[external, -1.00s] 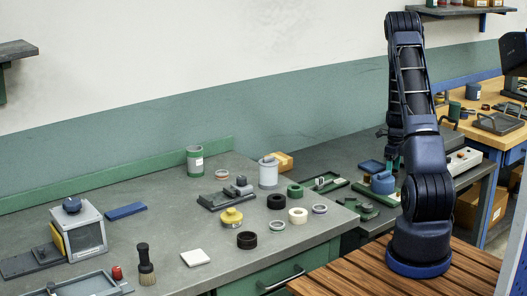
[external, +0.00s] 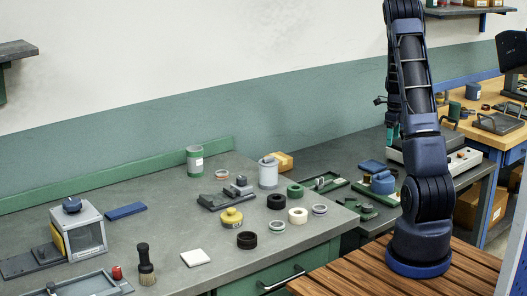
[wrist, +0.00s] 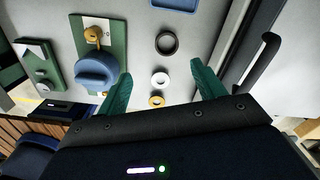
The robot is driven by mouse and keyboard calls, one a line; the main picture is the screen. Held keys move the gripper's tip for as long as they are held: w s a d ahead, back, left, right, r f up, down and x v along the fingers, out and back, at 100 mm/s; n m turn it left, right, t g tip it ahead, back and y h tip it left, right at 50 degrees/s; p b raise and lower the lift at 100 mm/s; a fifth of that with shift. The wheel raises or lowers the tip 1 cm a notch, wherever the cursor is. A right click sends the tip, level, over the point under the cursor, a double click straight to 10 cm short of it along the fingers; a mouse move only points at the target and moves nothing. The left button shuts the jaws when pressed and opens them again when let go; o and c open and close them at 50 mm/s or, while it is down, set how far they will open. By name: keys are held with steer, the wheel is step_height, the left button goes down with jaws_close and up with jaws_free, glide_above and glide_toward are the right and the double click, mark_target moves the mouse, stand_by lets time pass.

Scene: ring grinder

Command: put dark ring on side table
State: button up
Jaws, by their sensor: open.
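In the wrist view a dark ring (wrist: 167,43) lies flat on the pale grey surface, beside a green board (wrist: 103,48) with a blue knob. My gripper (wrist: 161,69) is open and empty, with its two teal fingers spread apart; the ring shows beyond the fingertips, apart from them. In the external view my gripper (external: 393,138) is above the grey side table (external: 335,155), which also bears the blue-knobbed fixture (external: 383,183). The ring beneath my gripper is hidden there behind my arm. Dark rings (external: 276,201) (external: 247,240) also lie on the workbench (external: 170,215).
A blue tray (wrist: 175,3) is at the top of the wrist view. A black handle (wrist: 258,62) stands at its right.

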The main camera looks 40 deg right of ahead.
steer(key=s+a+r+n+t, duration=0.1)
steer(key=s+a+r+n, duration=0.2)
steer(key=a+r+n, duration=0.85)
steer(key=s+a+r+n+t, duration=0.1)
steer(key=s+a+r+n, duration=0.25)
steer(key=a+r, duration=0.9)
steer(key=s+a+n+t, duration=0.2)
steer(key=s+a+n, duration=1.4)
steer(key=s+a, duration=0.3)
steer(key=shift+s+a+r+n, duration=0.3)
steer(key=shift+a+n, duration=0.1)
steer(key=shift+a, duration=0.6)
